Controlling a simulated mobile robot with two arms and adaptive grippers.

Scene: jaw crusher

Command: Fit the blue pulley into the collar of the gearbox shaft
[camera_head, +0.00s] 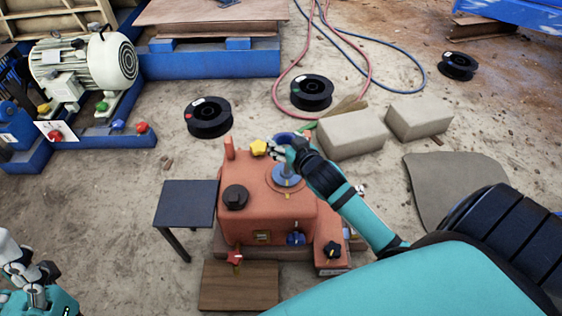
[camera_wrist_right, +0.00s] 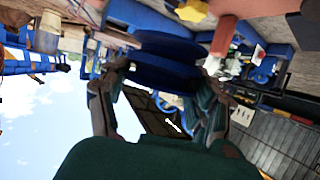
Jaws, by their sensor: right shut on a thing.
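The orange-red gearbox (camera_head: 265,215) stands in the middle of the head view. A grey-blue round collar with a short upright shaft (camera_head: 287,178) is on its top. My right gripper (camera_head: 287,143) is above the back of the gearbox, shut on the dark blue pulley (camera_head: 281,137). The pulley (camera_wrist_right: 168,62) also shows between the fingers of my right gripper (camera_wrist_right: 163,75) in the right wrist view, where it looks like stacked discs. In the head view it appears above and behind the collar; the exact gap cannot be told. My left gripper (camera_head: 35,278) is at the bottom left, away from the gearbox; its opening is unclear.
A yellow knob (camera_head: 258,147), black cap (camera_head: 236,196) and red knob (camera_head: 235,257) are on the gearbox. A small dark table (camera_head: 186,204) stands close to its left. Black spools (camera_head: 208,117) and pale blocks (camera_head: 350,135) lie behind. A motor (camera_head: 85,62) stands back left.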

